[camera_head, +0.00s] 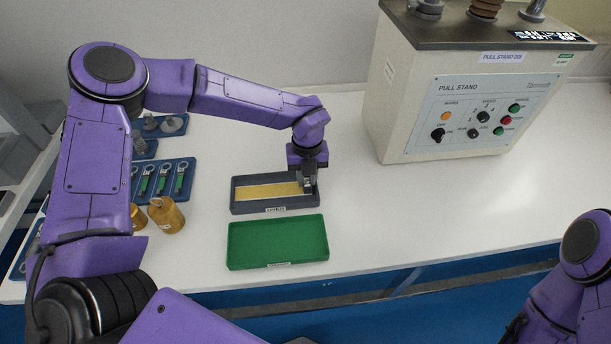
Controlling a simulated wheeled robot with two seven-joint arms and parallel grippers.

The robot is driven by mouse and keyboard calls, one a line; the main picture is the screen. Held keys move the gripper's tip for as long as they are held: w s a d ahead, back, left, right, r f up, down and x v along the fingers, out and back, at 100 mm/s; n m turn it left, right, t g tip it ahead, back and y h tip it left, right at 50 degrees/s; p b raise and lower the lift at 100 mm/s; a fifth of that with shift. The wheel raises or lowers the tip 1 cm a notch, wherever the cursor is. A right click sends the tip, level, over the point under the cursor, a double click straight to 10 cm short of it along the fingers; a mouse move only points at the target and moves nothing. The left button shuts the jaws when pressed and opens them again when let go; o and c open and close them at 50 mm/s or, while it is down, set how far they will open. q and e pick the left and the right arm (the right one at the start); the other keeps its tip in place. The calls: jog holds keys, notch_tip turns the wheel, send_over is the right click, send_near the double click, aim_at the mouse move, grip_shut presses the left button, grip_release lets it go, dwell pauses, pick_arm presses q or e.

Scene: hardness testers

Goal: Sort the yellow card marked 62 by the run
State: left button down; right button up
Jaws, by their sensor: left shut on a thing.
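A yellow card (268,191) lies lengthwise over or in the dark grey tray (246,207); its mark is too small to read. My left gripper (308,188) points down at the card's right end and is shut on it, at the tray's right side. The fingertips are small and partly hidden against the dark tray. A green tray (278,242) sits just in front of the grey one and looks empty. Both trays have small labels on their front edges that I cannot read. My right arm shows at the lower right, but its gripper is out of view.
A pull stand machine (470,95) with a button panel stands at the back right. Brass weights (166,215) and blue racks with green-handled tools (163,181) are at the left, near my left arm. The white table (430,205) is clear right of the trays.

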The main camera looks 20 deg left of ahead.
pick_arm(q)
jog(key=shift+s+d, duration=0.15)
jog(key=c, duration=0.9)
grip_release()
